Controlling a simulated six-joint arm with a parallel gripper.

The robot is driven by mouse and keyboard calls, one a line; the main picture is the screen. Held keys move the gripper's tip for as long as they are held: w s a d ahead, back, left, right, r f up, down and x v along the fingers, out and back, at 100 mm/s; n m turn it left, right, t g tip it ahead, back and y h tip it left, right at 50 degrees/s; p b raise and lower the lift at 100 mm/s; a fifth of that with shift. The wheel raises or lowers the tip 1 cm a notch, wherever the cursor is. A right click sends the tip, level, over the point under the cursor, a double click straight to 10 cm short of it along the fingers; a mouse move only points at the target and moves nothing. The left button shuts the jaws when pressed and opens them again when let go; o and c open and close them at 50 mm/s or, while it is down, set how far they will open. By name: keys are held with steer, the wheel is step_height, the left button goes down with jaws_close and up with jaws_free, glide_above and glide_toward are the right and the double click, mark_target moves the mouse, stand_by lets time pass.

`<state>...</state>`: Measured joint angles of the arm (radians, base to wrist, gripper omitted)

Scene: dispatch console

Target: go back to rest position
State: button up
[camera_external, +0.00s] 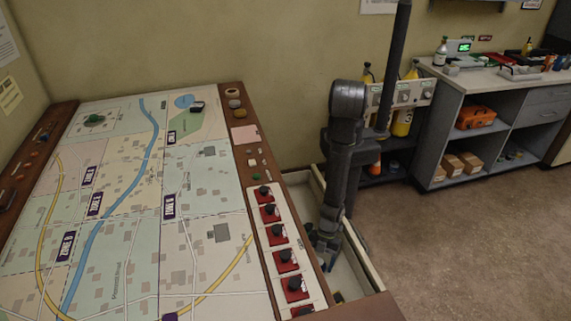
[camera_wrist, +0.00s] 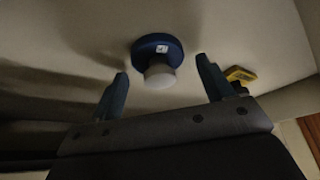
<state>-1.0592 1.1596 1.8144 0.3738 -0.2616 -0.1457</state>
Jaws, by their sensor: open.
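My gripper (camera_external: 322,262) points down into a pale, narrow tray (camera_external: 301,190) beside the map table in the external view. In the wrist view my gripper (camera_wrist: 162,72) is open, its two blue-grey fingers apart. A round blue object (camera_wrist: 150,44) with a white knob (camera_wrist: 160,77) lies on the pale surface, seen beyond and between the fingertips. I cannot tell whether they touch it. My arm stands upright, bent above the tray.
The map table (camera_external: 125,215) is at left, with a row of red switch blocks (camera_external: 286,261) along its right edge. A yellow object (camera_wrist: 241,75) lies right of the fingers. Shelves with bottles (camera_external: 402,122) and a grey cabinet (camera_external: 480,120) stand behind. Floor at right is clear.

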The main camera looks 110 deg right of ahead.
steer(key=v, duration=1.1)
steer(key=x, duration=1.1)
steer(key=shift+f, duration=0.2)
step_height(320, 180, up, 8)
steer(key=shift+a+r, duration=0.1)
steer(key=s+a+r+n+g+y, duration=0.1)
steer(key=s+a+r+n, duration=0.2)
steer(key=a, duration=0.2)
steer(key=s+a+r+n+g, duration=0.1)
steer(key=s+a+r+n, duration=0.2)
steer(key=a, duration=0.2)
steer(key=shift+m, duration=0.5)
steer(key=shift+w+a+r, duration=0.15)
steer(key=shift+w+r, duration=0.3)
steer(key=shift+r, duration=0.35)
steer(key=shift+w+a+r, duration=0.15)
steer(key=shift+w+r, duration=0.3)
steer(key=shift+r, duration=0.35)
steer(key=shift+w+a+r, duration=0.15)
steer(key=shift+w+r, duration=0.3)
steer(key=shift+r, duration=0.35)
steer(key=shift+o, duration=0.3)
